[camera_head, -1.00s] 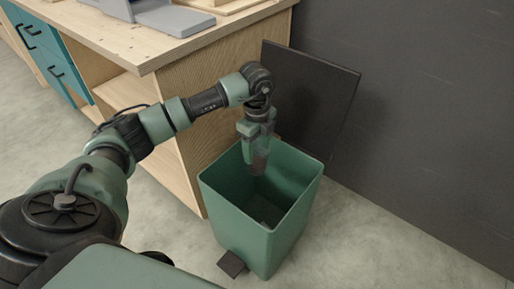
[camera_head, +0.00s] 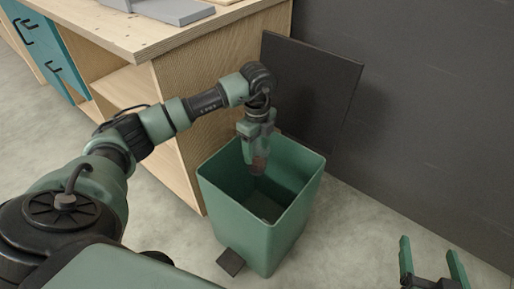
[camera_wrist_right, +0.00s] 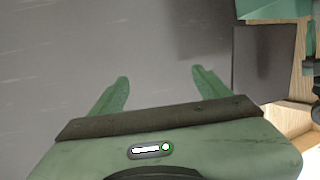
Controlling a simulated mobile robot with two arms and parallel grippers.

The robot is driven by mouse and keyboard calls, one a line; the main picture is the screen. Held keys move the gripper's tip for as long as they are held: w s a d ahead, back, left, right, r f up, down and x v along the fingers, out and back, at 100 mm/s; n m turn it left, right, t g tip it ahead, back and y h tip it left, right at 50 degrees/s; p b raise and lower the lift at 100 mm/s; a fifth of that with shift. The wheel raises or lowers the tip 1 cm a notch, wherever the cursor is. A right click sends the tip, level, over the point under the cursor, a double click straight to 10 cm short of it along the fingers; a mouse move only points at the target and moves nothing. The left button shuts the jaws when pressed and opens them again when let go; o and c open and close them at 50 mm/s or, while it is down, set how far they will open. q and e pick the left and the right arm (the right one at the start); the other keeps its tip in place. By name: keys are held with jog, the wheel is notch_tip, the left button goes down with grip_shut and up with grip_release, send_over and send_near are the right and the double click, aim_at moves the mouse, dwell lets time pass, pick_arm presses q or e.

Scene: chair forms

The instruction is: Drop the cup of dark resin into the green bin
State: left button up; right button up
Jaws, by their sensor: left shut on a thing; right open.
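The green bin (camera_head: 237,225) stands open on the floor, with its dark lid (camera_head: 310,95) tilted up behind it against the wall. My left gripper (camera_head: 260,156) points down into the bin's mouth. It is shut on the cup of dark resin (camera_head: 259,166), a small dark brownish shape mostly hidden by the fingers. The cup hangs inside the opening, above the bin's floor. My right gripper (camera_head: 431,252) is open and empty at the lower right of the head view, apart from the bin. Its spread fingers also show in the right wrist view (camera_wrist_right: 160,76).
A wooden workbench (camera_head: 215,70) with open shelves and teal drawers (camera_head: 50,55) stands left of the bin. A grey object (camera_head: 175,10) lies on its top. A dark wall (camera_head: 430,100) rises behind. A black pedal (camera_head: 230,262) juts from the bin's front.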

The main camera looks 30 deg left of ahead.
pick_arm(q)
jog(key=shift+f, duration=0.3)
pick_arm(e)
jog(key=shift+w+a+r+t+y, duration=0.15)
jog(key=shift+w+r+t, duration=0.2)
jog(key=shift+r, duration=0.3)
jog(key=shift+w+a+r+t+y, duration=0.1)
jog(key=shift+r+t+y, duration=0.05)
jog(key=shift+r+t, duration=0.4)
pick_arm(q)
jog(key=o, duration=1.1)
jog(key=shift+c, duration=0.2)
jog(key=shift+r, duration=0.1)
jog(key=shift+r, duration=0.25)
notch_tip(320, 180, up, 7)
jog(key=p, duration=0.1)
jog(key=shift+p, duration=0.4)
pick_arm(e)
jog(key=s+d+f+g+h, duration=0.1)
jog(key=s+d+f+g, duration=0.1)
jog(key=s+f+g, duration=0.3)
notch_tip(320, 180, down, 4)
jog(key=shift+s+d+r+g+h, duration=0.1)
jog(key=shift+s+d+g+h, duration=0.25)
jog(key=shift+g, duration=0.25)
